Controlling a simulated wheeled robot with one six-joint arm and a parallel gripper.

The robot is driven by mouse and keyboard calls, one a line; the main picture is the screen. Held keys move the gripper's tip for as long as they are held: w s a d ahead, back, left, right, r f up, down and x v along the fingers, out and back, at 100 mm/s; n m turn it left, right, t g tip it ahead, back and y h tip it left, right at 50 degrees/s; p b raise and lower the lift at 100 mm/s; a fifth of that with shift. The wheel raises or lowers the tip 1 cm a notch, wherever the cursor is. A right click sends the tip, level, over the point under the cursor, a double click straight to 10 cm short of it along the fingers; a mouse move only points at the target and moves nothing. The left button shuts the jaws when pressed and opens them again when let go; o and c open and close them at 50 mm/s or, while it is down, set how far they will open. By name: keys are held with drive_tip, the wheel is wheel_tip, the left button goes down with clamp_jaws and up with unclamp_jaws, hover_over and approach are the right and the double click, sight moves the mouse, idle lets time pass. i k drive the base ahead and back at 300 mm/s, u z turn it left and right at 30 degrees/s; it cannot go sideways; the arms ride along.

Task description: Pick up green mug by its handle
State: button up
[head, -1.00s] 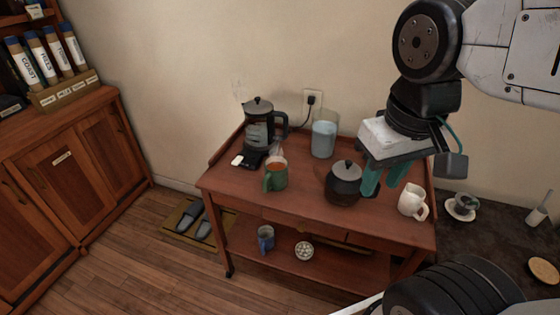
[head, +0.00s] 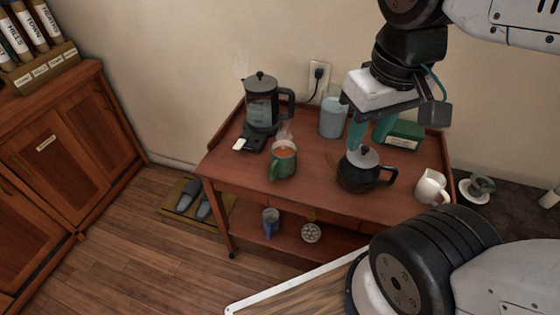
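The green mug (head: 283,160) stands upright on the top of the wooden cart, with orange-brown liquid inside and steam above it. Its handle (head: 273,170) faces the front left. My gripper (head: 368,134) hangs above the cart to the right of the mug, its teal fingers pointing down over the dark teapot (head: 361,170). The fingers are apart with nothing visible between them.
A French press (head: 262,104) and a black scale (head: 250,142) stand left of the mug. A water pitcher (head: 333,116), a green box (head: 399,134) and a white pitcher (head: 431,187) are to the right. A blue mug (head: 270,222) is on the lower shelf.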

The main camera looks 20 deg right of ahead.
sight(284, 162)
drive_tip(key=u, duration=0.05)
drive_tip(key=k, duration=0.5)
drive_tip(key=u, duration=1.1)
drive_tip(key=i, duration=0.6)
drive_tip(key=z, duration=1.3)
